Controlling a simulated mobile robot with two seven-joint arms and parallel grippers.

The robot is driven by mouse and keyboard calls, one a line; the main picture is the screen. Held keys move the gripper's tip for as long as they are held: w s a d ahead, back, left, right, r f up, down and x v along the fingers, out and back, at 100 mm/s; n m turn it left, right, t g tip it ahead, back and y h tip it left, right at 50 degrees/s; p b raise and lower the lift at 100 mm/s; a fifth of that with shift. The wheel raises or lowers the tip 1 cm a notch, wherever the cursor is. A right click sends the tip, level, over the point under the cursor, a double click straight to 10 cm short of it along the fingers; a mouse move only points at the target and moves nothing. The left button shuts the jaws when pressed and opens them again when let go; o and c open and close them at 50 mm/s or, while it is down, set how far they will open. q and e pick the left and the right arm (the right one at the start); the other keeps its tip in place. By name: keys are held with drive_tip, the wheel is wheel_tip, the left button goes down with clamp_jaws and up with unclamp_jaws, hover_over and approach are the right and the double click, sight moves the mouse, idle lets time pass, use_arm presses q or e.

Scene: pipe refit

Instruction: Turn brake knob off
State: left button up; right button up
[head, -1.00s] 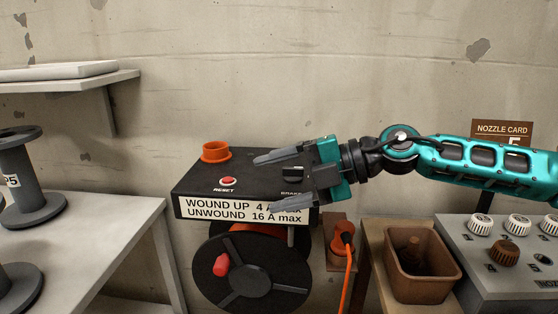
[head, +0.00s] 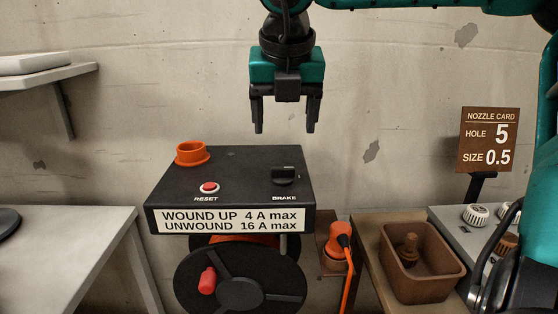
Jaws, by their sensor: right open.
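The brake knob (head: 284,177) is a small black knob on the right part of the black box top (head: 235,165), just above the white word BRAKE. My right gripper (head: 284,128) points straight down above the knob, clear of it. Its two dark fingers are apart with nothing between them. The whole knob shows under the gripper. My left gripper is not in the picture.
A red reset button (head: 209,188) and an orange ring (head: 192,153) share the box top. The cable reel (head: 240,280) hangs below. To the right are an orange plug (head: 338,240), a brown bin (head: 424,280) and the nozzle card (head: 488,140).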

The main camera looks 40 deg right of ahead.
sight(283, 167)
drive_tip(key=x, duration=0.9)
drive_tip(key=shift+f, duration=0.35)
drive_tip(key=shift+w+d+f, duration=0.2)
drive_tip(key=shift+w+f, duration=0.05)
drive_tip(key=shift+f, duration=0.2)
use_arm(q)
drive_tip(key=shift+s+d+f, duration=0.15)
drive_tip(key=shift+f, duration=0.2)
use_arm(e)
drive_tip(key=shift+c, duration=1.3)
drive_tip(key=c, duration=0.8)
use_arm(q)
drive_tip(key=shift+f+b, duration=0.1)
drive_tip(key=shift+b, duration=0.25)
